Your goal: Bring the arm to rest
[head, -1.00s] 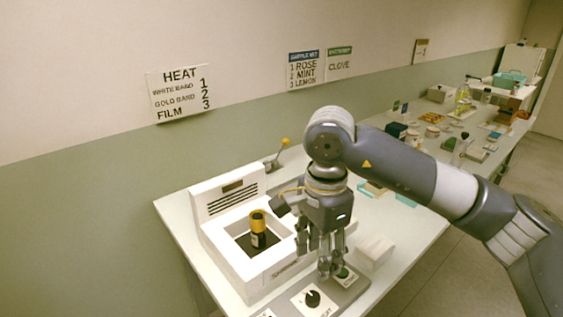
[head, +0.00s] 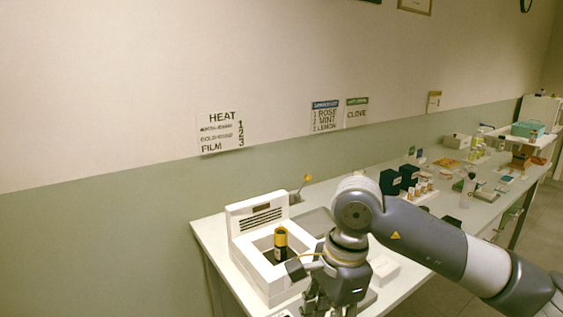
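My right arm (head: 425,240) comes in from the right over the near end of the white bench (head: 218,240). Its gripper (head: 333,308) points down at the bottom edge of the view, just right of the white heater box. The fingertips are cut off, so I cannot tell whether they are open or what they touch. A dark bottle with a yellow cap (head: 281,238) stands upright in the well of the heater box (head: 246,212). My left gripper is not in view.
A lever with a yellow knob (head: 306,179) stands behind the heater box. A pale block (head: 383,269) lies right of the gripper. Dark green boxes (head: 391,181) and several small bottles stand farther along the bench. A HEAT sign (head: 221,132) hangs on the wall.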

